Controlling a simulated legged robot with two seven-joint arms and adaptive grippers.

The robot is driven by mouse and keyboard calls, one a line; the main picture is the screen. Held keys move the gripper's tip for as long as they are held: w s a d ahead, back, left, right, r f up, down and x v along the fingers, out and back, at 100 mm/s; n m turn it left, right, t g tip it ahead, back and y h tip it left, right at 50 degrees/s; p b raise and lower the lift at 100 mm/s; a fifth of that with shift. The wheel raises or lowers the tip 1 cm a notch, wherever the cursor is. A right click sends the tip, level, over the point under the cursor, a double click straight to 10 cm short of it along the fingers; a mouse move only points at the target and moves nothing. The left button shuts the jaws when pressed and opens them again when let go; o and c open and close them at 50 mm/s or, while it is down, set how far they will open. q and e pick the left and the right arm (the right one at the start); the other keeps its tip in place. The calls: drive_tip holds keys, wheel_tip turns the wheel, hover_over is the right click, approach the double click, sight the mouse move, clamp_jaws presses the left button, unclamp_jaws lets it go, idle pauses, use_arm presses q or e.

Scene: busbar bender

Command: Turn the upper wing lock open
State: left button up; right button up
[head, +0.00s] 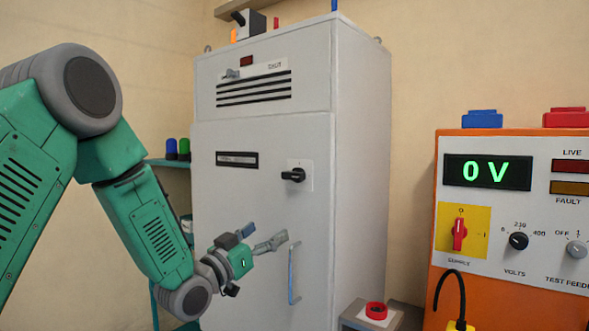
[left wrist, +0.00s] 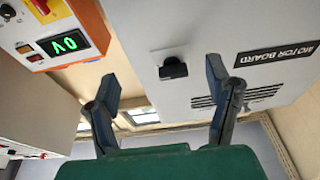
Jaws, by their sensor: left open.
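A small grey wing-shaped lock (head: 232,74) sits on the upper panel of the tall grey cabinet (head: 350,170), left of a label plate and above the slotted vent. Its exact turn is too small to tell. My left gripper (head: 264,236) is in front of the cabinet door, well below the lock and left of the door handle (head: 294,272). Its fingers are spread with nothing between them; they also show spread in the left wrist view (left wrist: 160,80). My right gripper is not in view.
A black rotary knob (head: 294,175) is on the cabinet door; it also shows in the upside-down left wrist view (left wrist: 172,68). An orange test station (head: 440,235) reading 0 V stands at right. A red button (head: 376,310) is low in front.

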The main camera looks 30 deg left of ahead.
use_arm(q)
drive_tip(key=t, duration=0.2)
approach(293, 177)
drive_tip(key=p+x, duration=0.1)
drive_tip(key=x, duration=0.6)
drive_tip(key=a+p+x, duration=0.1)
drive_tip(key=x, duration=0.3)
drive_tip(key=shift+w+a+f+p, duration=0.1)
drive_tip(key=shift+w+f+p, duration=0.2)
drive_tip(key=shift+f, duration=0.05)
clamp_jaws()
